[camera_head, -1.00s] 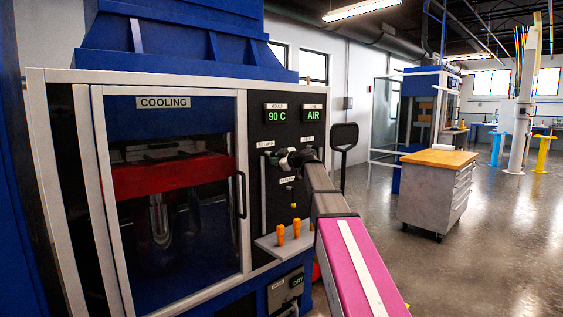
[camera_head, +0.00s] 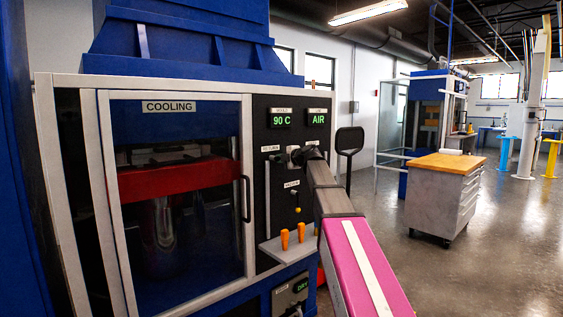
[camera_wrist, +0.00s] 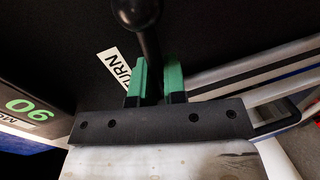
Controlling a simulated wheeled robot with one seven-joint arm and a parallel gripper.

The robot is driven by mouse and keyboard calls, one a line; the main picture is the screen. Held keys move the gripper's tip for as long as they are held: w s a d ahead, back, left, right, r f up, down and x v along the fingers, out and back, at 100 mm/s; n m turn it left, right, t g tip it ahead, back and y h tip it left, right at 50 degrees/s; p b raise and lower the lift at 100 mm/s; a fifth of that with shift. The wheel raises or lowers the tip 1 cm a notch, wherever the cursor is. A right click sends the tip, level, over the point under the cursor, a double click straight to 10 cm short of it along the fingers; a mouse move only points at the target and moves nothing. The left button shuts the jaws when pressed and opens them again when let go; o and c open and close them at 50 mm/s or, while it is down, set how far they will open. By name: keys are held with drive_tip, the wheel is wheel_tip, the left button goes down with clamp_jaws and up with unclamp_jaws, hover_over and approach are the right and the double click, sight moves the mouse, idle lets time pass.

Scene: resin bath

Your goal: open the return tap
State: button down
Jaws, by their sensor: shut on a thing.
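The return tap's black lever with a round knob (camera_wrist: 136,10) shows at the top of the wrist view, beside the partly covered white RETURN label (camera_wrist: 113,66). My gripper (camera_wrist: 154,78) has its two green fingers closed on the lever's stem, below the knob. In the head view my gripper (camera_head: 300,156) is at the upper part of the black control panel (camera_head: 271,220), just right of the RETURN label (camera_head: 270,148). My wrist hides most of the tap there.
Orange handles (camera_head: 293,236) stand on a small ledge under the panel. A yellow-tipped knob (camera_head: 295,209) sits below the VACUUM label. The glass door marked COOLING (camera_head: 169,107) is shut, its black handle (camera_head: 246,198) left of the panel. Open floor lies to the right.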

drive_tip(key=shift+r+n, duration=0.1)
drive_tip(key=shift+n, duration=0.4)
drive_tip(key=c, duration=1.2)
unclamp_jaws()
drive_tip(key=shift+s, duration=0.1)
drive_tip(key=v, duration=1)
drive_tip(key=shift+s, duration=0.35)
drive_tip(key=shift+d, duration=0.1)
